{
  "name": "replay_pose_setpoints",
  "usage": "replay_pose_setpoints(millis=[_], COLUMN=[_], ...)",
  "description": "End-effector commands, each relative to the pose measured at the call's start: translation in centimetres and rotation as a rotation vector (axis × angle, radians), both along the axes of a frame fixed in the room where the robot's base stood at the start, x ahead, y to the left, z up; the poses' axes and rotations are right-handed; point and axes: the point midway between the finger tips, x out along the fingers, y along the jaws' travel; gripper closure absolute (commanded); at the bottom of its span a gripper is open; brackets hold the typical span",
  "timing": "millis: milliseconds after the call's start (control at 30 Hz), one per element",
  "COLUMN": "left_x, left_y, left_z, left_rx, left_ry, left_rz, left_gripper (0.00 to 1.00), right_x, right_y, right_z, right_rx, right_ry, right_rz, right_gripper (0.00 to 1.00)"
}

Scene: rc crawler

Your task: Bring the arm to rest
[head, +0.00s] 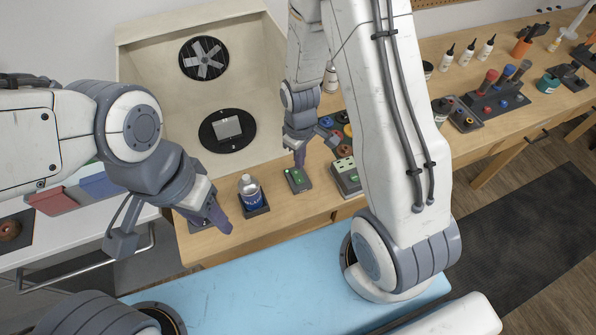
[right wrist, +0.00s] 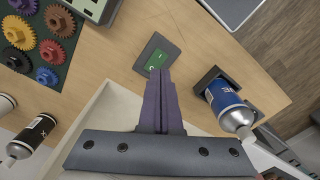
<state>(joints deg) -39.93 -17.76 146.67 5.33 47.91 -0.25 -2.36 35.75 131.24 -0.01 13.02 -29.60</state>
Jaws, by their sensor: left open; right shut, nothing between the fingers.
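My right gripper (head: 299,163) is in front of the beige booth. Its purple fingers (right wrist: 158,100) are shut together with nothing between them. The tips are over or at a small dark plate (head: 299,184) with a green face, which also shows in the right wrist view (right wrist: 143,60); I cannot tell whether they touch it. My left gripper (head: 218,215) is open and empty, pointing down near the bench's front left corner, left of the blue spray can (head: 250,187). The upper part of my right arm hides part of the bench behind it.
The blue can stands in a dark holder (head: 256,211). A grey box (head: 346,177) is right of the green plate. The booth (head: 150,70) has a fan (head: 204,59). Coloured gears (right wrist: 56,52) lie on a mat. Bottles (head: 467,54) and a tool block (head: 499,99) stand farther right.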

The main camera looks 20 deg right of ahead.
Motion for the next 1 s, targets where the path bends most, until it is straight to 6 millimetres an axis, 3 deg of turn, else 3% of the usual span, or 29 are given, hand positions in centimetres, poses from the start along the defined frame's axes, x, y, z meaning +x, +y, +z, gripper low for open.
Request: replay_pose_setpoints(millis=[467,567,667,767,900,1000], left_x=[0.0,0.0,0.0,0.0,0.0,0.0], left_y=[0.0,0.0,0.0,0.0,0.0,0.0], left_z=[-0.1,-0.5,-1.6,-3.1,-5.2,-6.5], left_rx=[0.0,0.0,0.0,0.0,0.0,0.0], left_ry=[0.0,0.0,0.0,0.0,0.0,0.0], left_rz=[0.0,0.0,0.001,0.002,0.003,0.004], left_gripper=[0.5,0.5,0.5,0.5,0.5,0.5], right_x=[0.0,0.0,-0.7,-2.4,-6.8,-10.5], right_y=[0.0,0.8,2.8,5.9,9.8,11.5], right_z=[0.0,0.5,2.0,4.4,7.6,9.3], right_rx=[0.0,0.001,0.005,0.016,0.039,0.057], right_ry=[0.0,-0.007,-0.016,-0.028,-0.031,-0.028], right_rz=[0.0,0.004,0.014,0.028,0.045,0.057], right_gripper=[1.0,1.0,1.0,1.0,1.0,1.0])
